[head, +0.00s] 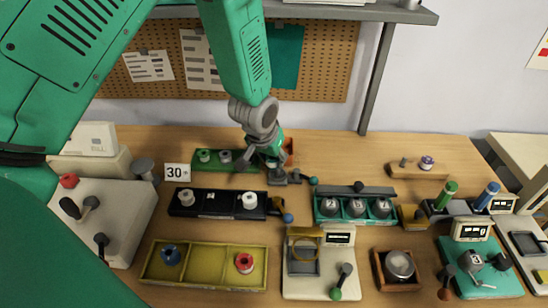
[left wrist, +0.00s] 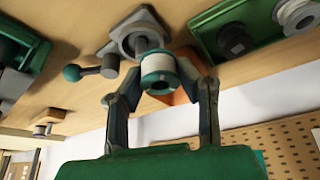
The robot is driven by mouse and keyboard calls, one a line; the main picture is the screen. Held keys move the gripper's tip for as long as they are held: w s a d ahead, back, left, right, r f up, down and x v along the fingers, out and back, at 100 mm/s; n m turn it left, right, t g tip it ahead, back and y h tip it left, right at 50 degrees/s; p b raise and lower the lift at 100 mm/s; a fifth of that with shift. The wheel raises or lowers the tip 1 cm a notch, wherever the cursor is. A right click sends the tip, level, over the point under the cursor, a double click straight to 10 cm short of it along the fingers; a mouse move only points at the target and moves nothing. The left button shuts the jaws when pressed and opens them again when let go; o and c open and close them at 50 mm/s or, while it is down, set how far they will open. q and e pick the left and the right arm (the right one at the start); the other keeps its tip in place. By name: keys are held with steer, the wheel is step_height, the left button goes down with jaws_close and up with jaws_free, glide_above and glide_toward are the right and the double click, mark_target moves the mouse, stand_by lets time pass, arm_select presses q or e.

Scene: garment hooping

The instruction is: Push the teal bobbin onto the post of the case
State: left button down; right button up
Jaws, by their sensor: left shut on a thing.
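The teal bobbin (left wrist: 158,74), teal at its flanges with a pale winding, is between the two fingers of my left gripper (left wrist: 165,84) in the left wrist view. My left gripper also shows in the head view (head: 270,158), shut on the bobbin, which it largely hides there. The grey metal case (left wrist: 124,40), with a lever ending in a teal ball, lies right by the bobbin; it shows in the head view (head: 279,178) below the gripper. A grey post end (left wrist: 148,44) meets the bobbin's case side; I cannot tell how far the bobbin is on it. My right gripper is out of view.
A green tray (head: 239,167) with bobbins stands close left of the gripper, and an orange thing (head: 289,147) is just behind. A black tray (head: 218,210) and a yellow divided tray (head: 205,283) are nearer. Some bare table lies right of the case.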

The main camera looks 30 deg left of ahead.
arm_select(q)
steer(key=shift+d+r, duration=0.2)
steer(key=shift+d, duration=0.5)
steer(key=shift+a+f, duration=0.2)
steer(key=shift+a, duration=0.35)
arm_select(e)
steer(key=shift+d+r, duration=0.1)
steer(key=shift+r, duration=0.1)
arm_select(q)
steer(key=shift+d+r, duration=0.15)
steer(key=shift+d, duration=0.35)
steer(key=shift+d+p, duration=0.1)
steer(key=shift+p, duration=0.25)
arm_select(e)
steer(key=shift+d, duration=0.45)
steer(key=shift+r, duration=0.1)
arm_select(q)
steer(key=shift+a, duration=0.25)
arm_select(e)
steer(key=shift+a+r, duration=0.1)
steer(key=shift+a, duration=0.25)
arm_select(q)
steer(key=shift+d+f, duration=0.3)
steer(key=shift+f, duration=0.15)
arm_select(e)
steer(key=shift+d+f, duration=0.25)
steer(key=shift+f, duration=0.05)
arm_select(q)
steer(key=shift+f, duration=0.1)
